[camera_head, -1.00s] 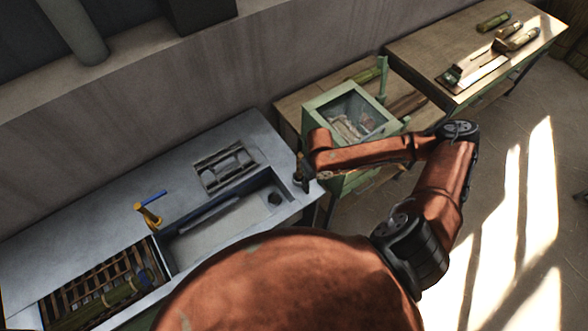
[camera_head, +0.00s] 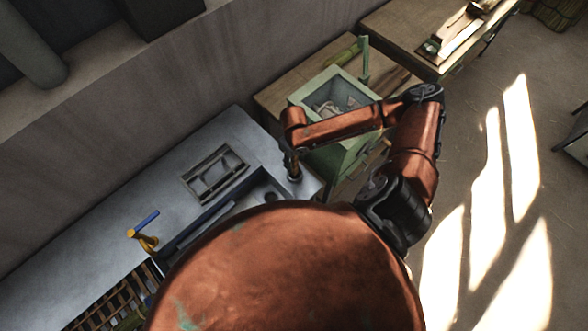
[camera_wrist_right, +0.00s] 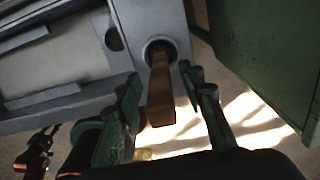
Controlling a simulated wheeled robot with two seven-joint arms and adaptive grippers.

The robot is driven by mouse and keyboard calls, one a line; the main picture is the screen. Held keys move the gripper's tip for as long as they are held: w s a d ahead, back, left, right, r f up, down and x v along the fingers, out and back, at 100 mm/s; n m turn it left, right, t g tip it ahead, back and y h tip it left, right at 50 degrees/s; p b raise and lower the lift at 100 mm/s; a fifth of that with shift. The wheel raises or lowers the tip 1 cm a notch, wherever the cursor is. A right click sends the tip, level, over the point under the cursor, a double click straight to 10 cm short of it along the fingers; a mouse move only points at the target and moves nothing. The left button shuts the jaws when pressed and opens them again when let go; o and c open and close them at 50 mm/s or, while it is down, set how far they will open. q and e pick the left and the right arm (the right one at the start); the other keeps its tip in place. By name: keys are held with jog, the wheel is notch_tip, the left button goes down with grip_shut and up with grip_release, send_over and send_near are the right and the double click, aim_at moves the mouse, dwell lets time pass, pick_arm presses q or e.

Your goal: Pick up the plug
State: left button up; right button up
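The plug (camera_wrist_right: 160,100) is a brown, wooden-looking, tapered piece. In the right wrist view it stands in a round grey collar at the corner of the grey sink counter (camera_wrist_right: 82,103). My right gripper (camera_wrist_right: 160,76) is open, with one dark green finger on each side of the plug. Gaps show between the fingers and the plug, so it is not gripped. In the head view my right gripper (camera_head: 291,160) is small and dark above the counter's right end, where the plug is hard to make out. My left gripper is not in view.
A green cabinet (camera_head: 345,155) stands close to the right of the counter; its side (camera_wrist_right: 265,55) also shows in the right wrist view. A yellow tap with a blue handle (camera_head: 147,219) is on the counter at left. A wooden table (camera_head: 395,35) is behind.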

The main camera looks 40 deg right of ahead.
aim_at(294, 166)
notch_tip(294, 166, down, 4)
jog(key=shift+r+p, duration=0.1)
jog(key=shift+p, duration=0.4)
jog(key=shift+f, duration=0.35)
jog(key=shift+d+f, duration=0.1)
jog(key=shift+f, duration=0.15)
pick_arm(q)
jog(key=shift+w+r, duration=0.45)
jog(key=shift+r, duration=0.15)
pick_arm(e)
grip_shut()
